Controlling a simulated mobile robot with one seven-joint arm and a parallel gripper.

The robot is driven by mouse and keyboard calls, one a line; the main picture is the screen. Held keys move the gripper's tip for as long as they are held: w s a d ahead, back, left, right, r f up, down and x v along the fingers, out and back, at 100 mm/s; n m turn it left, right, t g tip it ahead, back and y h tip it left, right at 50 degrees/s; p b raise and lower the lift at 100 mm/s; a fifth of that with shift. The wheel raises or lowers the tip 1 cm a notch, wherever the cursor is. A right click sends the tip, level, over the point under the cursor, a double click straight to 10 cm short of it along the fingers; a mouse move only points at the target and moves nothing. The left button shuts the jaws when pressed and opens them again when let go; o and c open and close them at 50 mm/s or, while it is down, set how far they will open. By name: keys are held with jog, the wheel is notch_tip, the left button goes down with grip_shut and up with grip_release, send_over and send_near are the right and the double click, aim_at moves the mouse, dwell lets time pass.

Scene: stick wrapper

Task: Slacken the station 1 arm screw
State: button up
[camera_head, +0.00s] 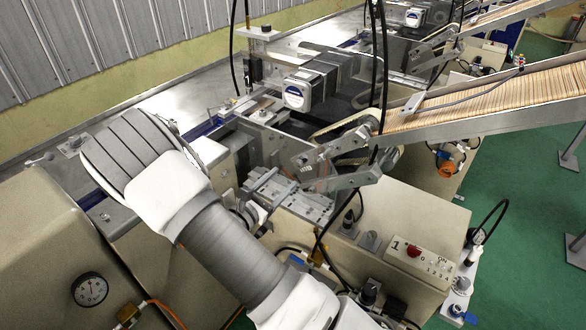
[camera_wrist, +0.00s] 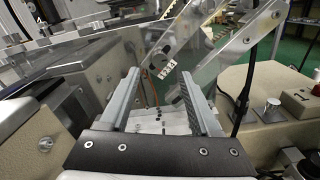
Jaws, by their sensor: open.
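The station 1 arm is a pair of grey metal links (camera_head: 309,163) at the lower end of the stick conveyor. In the wrist view these links (camera_wrist: 162,52) stand ahead of my gripper, with a small numbered label (camera_wrist: 166,69) on one. My gripper (camera_wrist: 166,84) is open, its two pale fingers apart with nothing held between them. A small roundish part at the lower link end (camera_wrist: 174,95) shows between the fingers; I cannot tell whether it is the arm screw. In the head view my arm covers much of the near machine, and the screw is too small to make out.
A control panel (camera_head: 420,259) marked 1 with a red button sits on the beige cabinet at the right. The stick-filled conveyor (camera_head: 490,97) slopes up to the right. A black cable (camera_head: 384,70) hangs near the links. A stepped metal block (camera_wrist: 160,120) lies below the fingers.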

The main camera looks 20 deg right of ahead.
aim_at(297, 165)
jog(key=x, duration=0.6)
grip_shut()
